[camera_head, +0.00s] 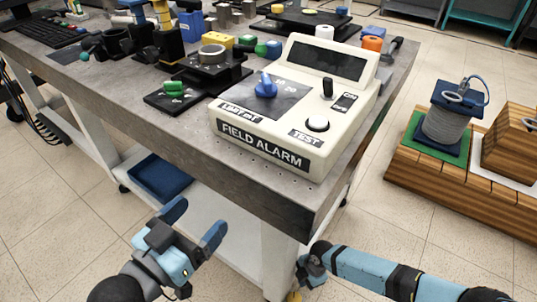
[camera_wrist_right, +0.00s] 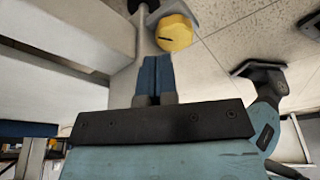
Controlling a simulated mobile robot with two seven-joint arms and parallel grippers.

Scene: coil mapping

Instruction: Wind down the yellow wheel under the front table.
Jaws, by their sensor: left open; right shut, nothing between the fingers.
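The yellow wheel (camera_wrist_right: 174,33) shows in the right wrist view at the top, a small knob with a dark slot, beside the pale table leg. In the head view only a sliver of yellow (camera_head: 295,296) shows at the bottom edge, below my right gripper. My right gripper (camera_wrist_right: 155,60) is shut and empty, its two blue fingers together; their tips appear just short of the wheel, and whether they touch it I cannot tell. My left gripper (camera_head: 196,222) is open and empty in front of the front table (camera_head: 95,108).
A field alarm box (camera_head: 292,105) sits at the table's near corner, among several tools and parts. A blue tray (camera_head: 158,176) lies on the lower shelf. Wooden stands with a coil (camera_head: 445,124) are on the right. Tiled floor between is clear.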

